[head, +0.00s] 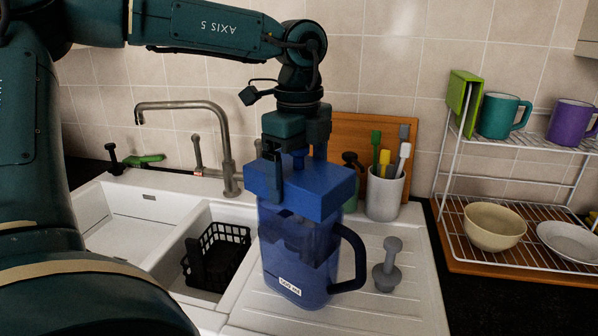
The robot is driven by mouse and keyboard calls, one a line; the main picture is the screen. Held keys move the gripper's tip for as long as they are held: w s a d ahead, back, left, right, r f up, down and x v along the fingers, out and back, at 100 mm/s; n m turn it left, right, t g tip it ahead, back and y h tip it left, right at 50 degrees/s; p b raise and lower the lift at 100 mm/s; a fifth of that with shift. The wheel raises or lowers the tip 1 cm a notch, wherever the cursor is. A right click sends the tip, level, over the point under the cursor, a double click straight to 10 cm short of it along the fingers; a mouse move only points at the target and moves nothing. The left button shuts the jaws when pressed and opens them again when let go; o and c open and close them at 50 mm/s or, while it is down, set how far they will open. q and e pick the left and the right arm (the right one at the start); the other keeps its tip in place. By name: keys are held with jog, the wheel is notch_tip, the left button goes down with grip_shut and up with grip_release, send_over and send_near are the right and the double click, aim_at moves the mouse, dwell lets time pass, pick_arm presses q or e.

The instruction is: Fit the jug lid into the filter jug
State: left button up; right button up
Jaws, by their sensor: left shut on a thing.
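The filter jug (295,265) is a translucent blue pitcher with a dark handle on its right and a white label low on its front. It stands upright on the ribbed drainboard. The blue jug lid (318,192) is a thick block at the jug's top. My left gripper (292,165) comes from above and is shut on the lid. The lid's lower edge overlaps the jug's rim in the head view; I cannot tell whether it is seated. My right gripper is not in view.
A grey plunger-like tool (387,268) stands right of the jug. Behind are a utensil cup (384,195) and wooden board (362,130). The sink with a black basket (218,255) and the tap (228,165) are left. A dish rack (505,215) stands right.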

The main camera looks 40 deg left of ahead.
pick_arm(q)
jog(key=shift+b, duration=0.4)
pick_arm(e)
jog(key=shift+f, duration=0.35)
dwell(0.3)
pick_arm(q)
jog(key=shift+f+b, duration=1)
jog(key=shift+f, duration=0.05)
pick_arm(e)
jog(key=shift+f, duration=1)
pick_arm(q)
jog(key=o, duration=0.7)
jog(key=shift+o, duration=0.2)
notch_tip(320, 180, up, 13)
jog(key=shift+r+p, duration=0.1)
jog(key=shift+p, duration=0.25)
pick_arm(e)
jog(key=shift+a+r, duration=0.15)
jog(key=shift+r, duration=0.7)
